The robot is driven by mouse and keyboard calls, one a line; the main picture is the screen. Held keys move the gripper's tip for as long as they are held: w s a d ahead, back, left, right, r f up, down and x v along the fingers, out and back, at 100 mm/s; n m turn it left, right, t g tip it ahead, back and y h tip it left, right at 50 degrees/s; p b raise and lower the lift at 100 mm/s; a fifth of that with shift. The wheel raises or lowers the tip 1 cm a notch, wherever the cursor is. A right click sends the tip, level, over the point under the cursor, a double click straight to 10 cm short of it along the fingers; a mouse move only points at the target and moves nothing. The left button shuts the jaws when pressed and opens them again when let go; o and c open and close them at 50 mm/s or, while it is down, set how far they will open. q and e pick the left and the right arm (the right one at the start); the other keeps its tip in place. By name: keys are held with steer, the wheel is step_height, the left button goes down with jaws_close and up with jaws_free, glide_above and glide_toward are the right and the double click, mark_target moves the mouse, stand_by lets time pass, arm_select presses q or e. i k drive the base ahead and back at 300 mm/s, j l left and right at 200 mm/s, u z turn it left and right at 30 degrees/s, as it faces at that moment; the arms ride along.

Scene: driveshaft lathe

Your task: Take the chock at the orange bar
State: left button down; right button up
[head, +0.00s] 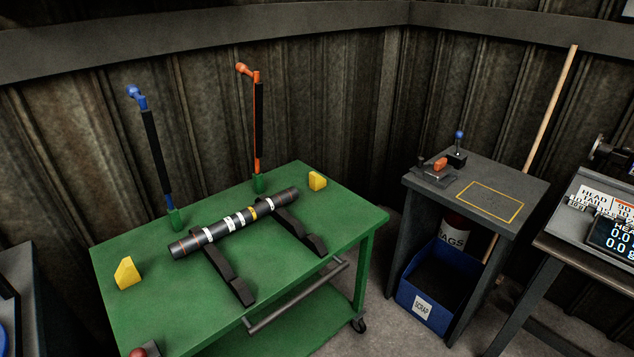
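Two yellow wedge-shaped chocks sit on the green cart top. One chock (317,181) is at the far right corner, right of the orange bar (258,120). The other chock (127,273) is at the left edge, on the same side as the blue bar (157,150). Both bars stand upright in green sockets at the back edge, with black sleeves along them. A dark shaft (235,222) with white and yellow bands lies across two black supports between the chocks. Neither of my grippers shows in the head view.
The green cart (190,302) has a front handle bar (298,298) and wheels. A grey stand (440,198) with a yellow-outlined area is to the right, with a blue scrap bin (425,308) below. A wooden pole (550,108) leans against the wall behind.

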mark_target(316, 181)
steer(key=i+l+z, duration=0.2)
steer(key=z, duration=0.15)
steer(key=i+l+z, duration=0.1)
steer(key=i+z, duration=0.3)
steer(key=k, duration=0.1)
